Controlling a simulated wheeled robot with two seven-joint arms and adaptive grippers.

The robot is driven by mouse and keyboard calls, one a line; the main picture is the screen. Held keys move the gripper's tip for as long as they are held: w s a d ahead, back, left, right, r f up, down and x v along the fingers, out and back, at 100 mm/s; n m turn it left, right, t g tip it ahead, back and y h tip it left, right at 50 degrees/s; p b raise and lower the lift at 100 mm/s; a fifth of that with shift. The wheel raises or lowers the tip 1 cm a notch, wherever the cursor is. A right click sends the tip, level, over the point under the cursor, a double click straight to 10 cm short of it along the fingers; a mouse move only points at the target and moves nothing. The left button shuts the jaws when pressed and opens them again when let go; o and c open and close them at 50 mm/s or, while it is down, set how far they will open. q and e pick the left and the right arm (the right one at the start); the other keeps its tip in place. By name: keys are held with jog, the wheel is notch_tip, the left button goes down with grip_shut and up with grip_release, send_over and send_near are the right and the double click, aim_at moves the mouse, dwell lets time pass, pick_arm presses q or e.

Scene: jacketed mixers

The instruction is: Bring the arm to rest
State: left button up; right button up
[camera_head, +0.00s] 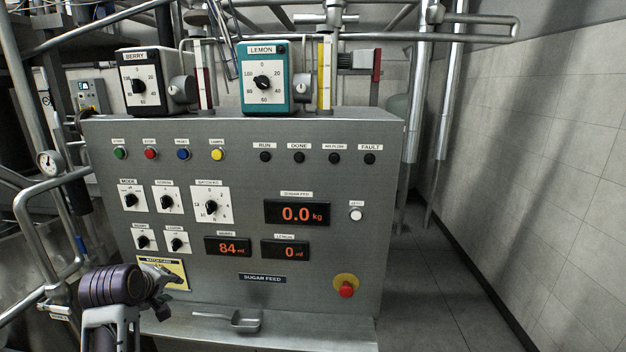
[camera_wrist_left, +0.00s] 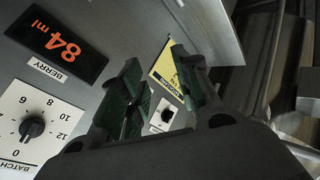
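My left gripper (camera_head: 168,284) is at the lower left of the head view, in front of the lower left part of the grey control panel (camera_head: 340,240). In the left wrist view, its two dark green-padded fingers (camera_wrist_left: 157,60) stand apart with nothing between them. The panel face, a yellow label (camera_wrist_left: 167,72) and a small knob (camera_wrist_left: 167,115) show in the gap. Whether the fingers touch the panel cannot be told. My right gripper is in neither view.
A metal scoop (camera_head: 245,321) lies on the ledge (camera_head: 300,332) below the panel. A red stop button (camera_head: 346,289) is at lower right. The berry unit (camera_head: 134,80) and lemon unit (camera_head: 264,78) stand on top. Pipes (camera_head: 30,215) crowd the left; the floor (camera_head: 445,290) at right is clear.

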pick_arm(q)
jog(key=s+d+f+m+g+h, duration=0.1)
jog(key=s+d+f+m+g, duration=0.1)
jog(key=s+d+f+m, duration=0.45)
jog(key=s+d+f+m+g, duration=0.2)
jog(key=s+d+f+m, duration=0.15)
jog(key=s+f, duration=0.55)
jog(key=s+d+f+m+g+h, duration=0.1)
jog(key=s+d+f+m+g, duration=0.1)
jog(key=s+d+f+m, duration=0.6)
jog(key=s+a+f+n+g+b, duration=0.1)
jog(key=s+a+f, duration=0.1)
jog(key=f, duration=1.5)
jog(key=s+a+f+n+b, duration=0.1)
jog(key=s+f+n, duration=0.1)
jog(key=f, duration=1.4)
jog(key=s+a+f+b, duration=0.1)
jog(key=s+a+f, duration=0.1)
jog(key=s+f, duration=0.9)
jog(key=s+a+f+g+b, duration=0.1)
jog(key=s+a+f, duration=0.1)
jog(key=s+f, duration=0.9)
jog(key=shift+s+a+m, duration=0.2)
jog(key=shift+s+m, duration=0.1)
jog(key=shift+s, duration=0.05)
